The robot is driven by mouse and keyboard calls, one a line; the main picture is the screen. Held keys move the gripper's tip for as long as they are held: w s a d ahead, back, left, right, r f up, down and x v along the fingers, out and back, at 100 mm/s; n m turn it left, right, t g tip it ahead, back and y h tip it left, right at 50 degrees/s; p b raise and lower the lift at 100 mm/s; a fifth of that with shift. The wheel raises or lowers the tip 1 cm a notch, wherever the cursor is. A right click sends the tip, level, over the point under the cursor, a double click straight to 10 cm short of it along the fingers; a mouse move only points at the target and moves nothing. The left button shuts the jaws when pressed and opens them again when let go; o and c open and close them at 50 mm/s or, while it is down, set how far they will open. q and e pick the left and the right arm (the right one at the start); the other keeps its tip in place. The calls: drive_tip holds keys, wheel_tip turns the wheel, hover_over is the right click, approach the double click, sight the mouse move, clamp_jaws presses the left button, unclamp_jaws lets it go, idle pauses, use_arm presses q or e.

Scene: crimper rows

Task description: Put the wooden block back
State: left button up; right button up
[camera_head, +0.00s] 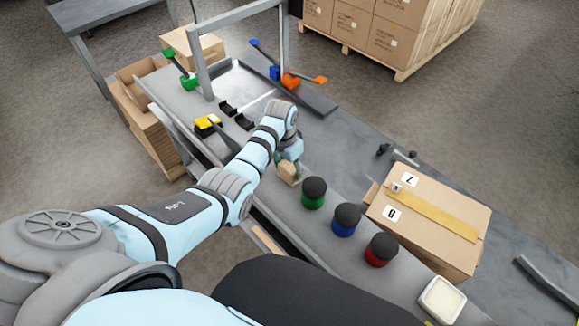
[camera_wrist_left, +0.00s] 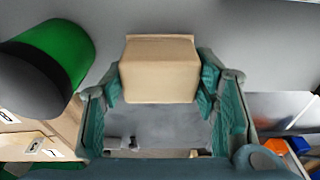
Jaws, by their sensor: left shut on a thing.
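The wooden block (camera_head: 287,172) is a small tan block at my left gripper (camera_head: 290,160), over the near part of the grey table (camera_head: 330,158). My left gripper is shut on the block. In the left wrist view the block (camera_wrist_left: 160,72) sits between the two teal fingers, its face towards the camera. Whether its underside touches the table cannot be told. My right gripper is not in view.
Green (camera_head: 314,197), blue (camera_head: 346,222) and red (camera_head: 381,252) black-topped containers stand right of the block. A cardboard box (camera_head: 455,215) lies behind them, and a white tray (camera_head: 442,300) sits at the lower right. Green (camera_head: 183,75), yellow (camera_head: 207,123) and orange (camera_head: 292,82) tools lie farther back.

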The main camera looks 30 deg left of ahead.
sight(286, 168)
use_arm(q)
drive_tip(key=shift+f, duration=0.15)
drive_tip(key=o, duration=1.2)
drive_tip(key=r+p, duration=0.1)
drive_tip(key=r, duration=0.3)
drive_tip(key=s+r+p, duration=0.1)
drive_tip(key=r, duration=0.3)
drive_tip(key=r+p, duration=0.1)
drive_tip(key=r, duration=0.3)
drive_tip(key=shift+s+a+r+p, duration=0.2)
drive_tip(key=shift+p, duration=0.2)
